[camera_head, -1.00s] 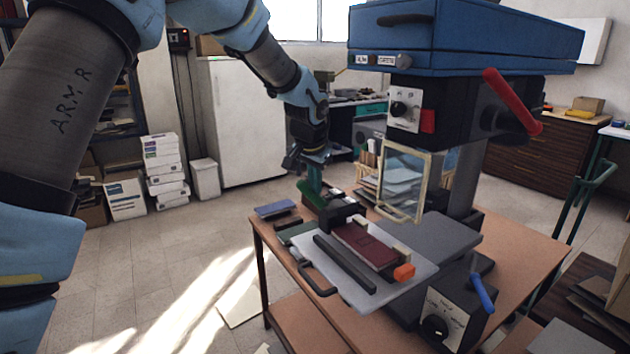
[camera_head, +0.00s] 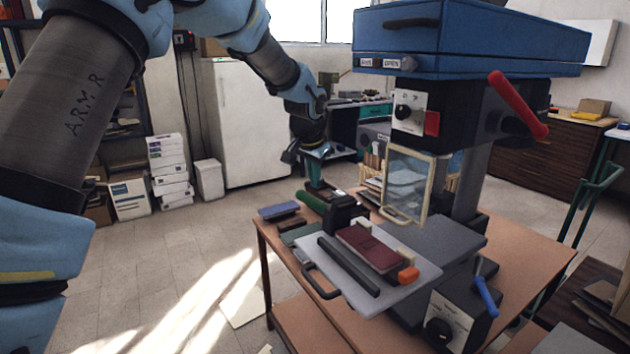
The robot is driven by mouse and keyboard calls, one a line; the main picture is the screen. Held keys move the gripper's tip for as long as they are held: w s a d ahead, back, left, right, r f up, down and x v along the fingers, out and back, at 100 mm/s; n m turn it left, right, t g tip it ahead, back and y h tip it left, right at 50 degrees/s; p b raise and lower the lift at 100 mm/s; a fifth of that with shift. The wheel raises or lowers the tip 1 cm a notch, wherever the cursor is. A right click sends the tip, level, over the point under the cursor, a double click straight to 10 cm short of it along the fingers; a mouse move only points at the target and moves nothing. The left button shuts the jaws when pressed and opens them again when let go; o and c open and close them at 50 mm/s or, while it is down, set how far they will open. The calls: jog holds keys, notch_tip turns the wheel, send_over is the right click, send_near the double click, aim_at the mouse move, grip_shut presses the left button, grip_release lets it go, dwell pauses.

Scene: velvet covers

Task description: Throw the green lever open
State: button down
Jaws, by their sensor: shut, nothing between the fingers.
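The green lever (camera_head: 312,204) is at the back left of the drill-press table, beside a black block (camera_head: 346,212). It lies at a low slant, with its free end toward the upper left. My gripper (camera_head: 316,186) points down just behind and above the lever, with its teal fingers shut and empty. The fingertips are close to the lever in the picture. I cannot tell whether they touch it.
The blue-topped drill press (camera_head: 470,38) has a red lever (camera_head: 517,103) and a clear guard (camera_head: 406,187). A grey plate (camera_head: 412,288) carries a maroon book-like piece (camera_head: 372,248). A control box (camera_head: 450,312) has a blue lever (camera_head: 486,296). Open floor lies left of the wooden table (camera_head: 540,258).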

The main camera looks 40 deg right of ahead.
dwell(0.3)
jog(key=w+a+r, duration=0.1)
jog(key=w+r, duration=0.1)
jog(key=r, duration=0.3)
jog(key=w+r, duration=0.2)
jog(key=r, duration=0.4)
jog(key=shift+w+a+r+b, duration=0.3)
jog(key=shift+a+b, duration=0.05)
jog(key=a+f+n+y, duration=0.1)
jog(key=a+f+n, duration=0.25)
jog(key=a, duration=1.15)
jog(key=a+f+n+y, duration=0.1)
jog(key=a+f+n, duration=0.3)
jog(key=a, duration=1)
jog(key=s+a+f+n, duration=0.3)
jog(key=s+a, duration=0.4)
jog(key=a, duration=0.2)
jog(key=s+a+f+n+g+y, duration=0.1)
jog(key=s+a+f+n, duration=0.2)
jog(key=s+a, duration=0.4)
jog(key=a+f, duration=0.1)
jog(key=a, duration=0.2)
jog(key=shift+f, duration=0.15)
